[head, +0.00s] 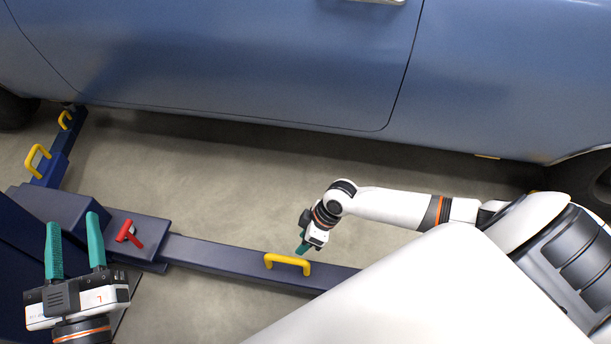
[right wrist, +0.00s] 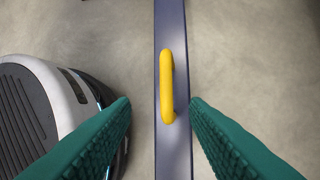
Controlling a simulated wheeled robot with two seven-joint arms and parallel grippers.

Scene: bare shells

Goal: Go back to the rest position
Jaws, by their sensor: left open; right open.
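My left gripper (head: 75,246) is at the lower left of the head view, its two green fingers apart with nothing between them. It is over the dark blue lift base, near a red handle (head: 129,233). My right gripper (head: 303,249) is near the middle of the head view, pointing down by a yellow handle (head: 288,263) on a blue lift arm (head: 215,252). In the right wrist view the green fingers (right wrist: 160,108) are apart, with the yellow handle (right wrist: 167,85) showing between and beyond them. I see no contact with the handle.
A blue car (head: 230,60) spans the top of the head view. Another lift arm (head: 55,165) with yellow handles (head: 37,159) reaches toward the car at the left. Bare concrete floor (head: 220,185) lies between the car and the long lift arm.

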